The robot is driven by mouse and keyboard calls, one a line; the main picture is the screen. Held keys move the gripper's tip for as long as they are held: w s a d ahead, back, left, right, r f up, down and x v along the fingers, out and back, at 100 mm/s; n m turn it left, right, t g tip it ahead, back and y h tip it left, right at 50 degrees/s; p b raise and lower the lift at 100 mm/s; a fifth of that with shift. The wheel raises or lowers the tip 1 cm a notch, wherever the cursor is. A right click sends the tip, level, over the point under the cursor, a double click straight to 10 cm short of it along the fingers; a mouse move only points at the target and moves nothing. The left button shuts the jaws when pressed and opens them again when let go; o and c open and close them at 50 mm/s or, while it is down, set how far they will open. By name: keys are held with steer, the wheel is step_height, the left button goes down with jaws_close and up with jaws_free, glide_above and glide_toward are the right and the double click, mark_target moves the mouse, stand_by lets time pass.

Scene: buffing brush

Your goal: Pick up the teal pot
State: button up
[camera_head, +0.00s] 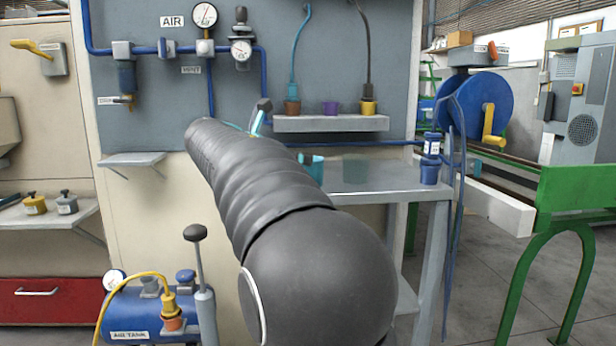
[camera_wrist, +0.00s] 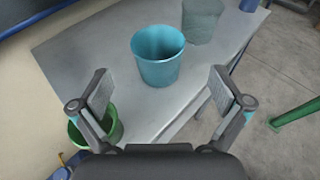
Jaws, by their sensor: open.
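The teal pot (camera_wrist: 158,60) stands upright on the grey table (camera_wrist: 95,60) in the wrist view, its open top facing up. In the head view my arm covers most of the pot, and only its right part (camera_head: 313,168) shows. My gripper (camera_wrist: 159,76) is open and empty. Its two fingers are spread wide, one low to the left of the pot and one low to the right in the wrist view. The pot appears ahead of the fingertips, and neither finger visibly touches it. In the head view my arm hides most of the gripper.
A grey-green pot (camera_wrist: 203,20) stands just beyond the teal one. A green pot (camera_wrist: 112,125) shows partly behind the left finger. A blue container (camera_head: 429,172) stands at the table's right end. A wall shelf (camera_head: 330,124) holds several small pots above the table.

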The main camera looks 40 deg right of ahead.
mark_target(310, 172)
steer(key=shift+x, duration=4.1)
steer(key=shift+w+r, duration=0.15)
steer(key=shift+w, duration=0.05)
steer(key=c, duration=1)
